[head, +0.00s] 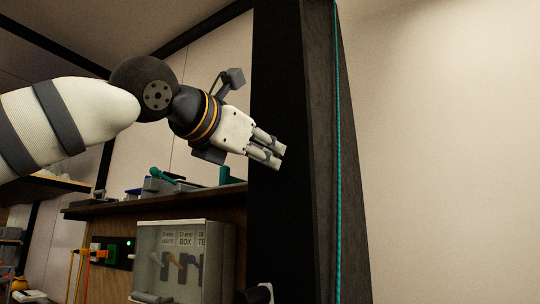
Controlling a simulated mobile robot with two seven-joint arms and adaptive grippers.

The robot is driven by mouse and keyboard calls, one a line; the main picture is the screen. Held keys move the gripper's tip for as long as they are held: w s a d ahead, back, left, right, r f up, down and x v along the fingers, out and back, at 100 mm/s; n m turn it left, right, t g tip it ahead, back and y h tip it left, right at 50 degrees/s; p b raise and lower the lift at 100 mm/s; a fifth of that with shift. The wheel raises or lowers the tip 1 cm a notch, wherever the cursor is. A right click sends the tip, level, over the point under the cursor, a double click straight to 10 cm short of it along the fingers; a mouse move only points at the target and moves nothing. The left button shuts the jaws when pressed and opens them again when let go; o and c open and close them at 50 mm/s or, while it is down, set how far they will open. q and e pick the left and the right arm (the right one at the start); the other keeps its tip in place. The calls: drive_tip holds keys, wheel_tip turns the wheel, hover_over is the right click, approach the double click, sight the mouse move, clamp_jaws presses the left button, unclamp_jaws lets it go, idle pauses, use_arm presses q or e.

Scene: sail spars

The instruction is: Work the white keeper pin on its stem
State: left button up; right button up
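My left gripper (277,156) is in the upper middle of the head view, in front of the tall black post (275,60). Its two light fingers point right and slightly down, with a narrow dark gap between them. Nothing shows between the fingers. I cannot tell whether the fingertips touch the post. Low on the post, at the bottom edge of the view, a small dark fitting with a pale curved edge (267,288) shows in part. I cannot tell whether it is the white keeper pin or its stem.
A teal line (338,150) runs down the post's right side. Left of the post are a dark shelf (120,205) with small items and a clear-fronted box (183,262) holding dark pieces. A bare pale wall (450,150) fills the right.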

use_arm(q)
clamp_jaws()
drive_tip(key=shift+s+a, duration=0.45)
drive_tip(key=shift+s, duration=0.1)
drive_tip(key=o, duration=0.8)
unclamp_jaws()
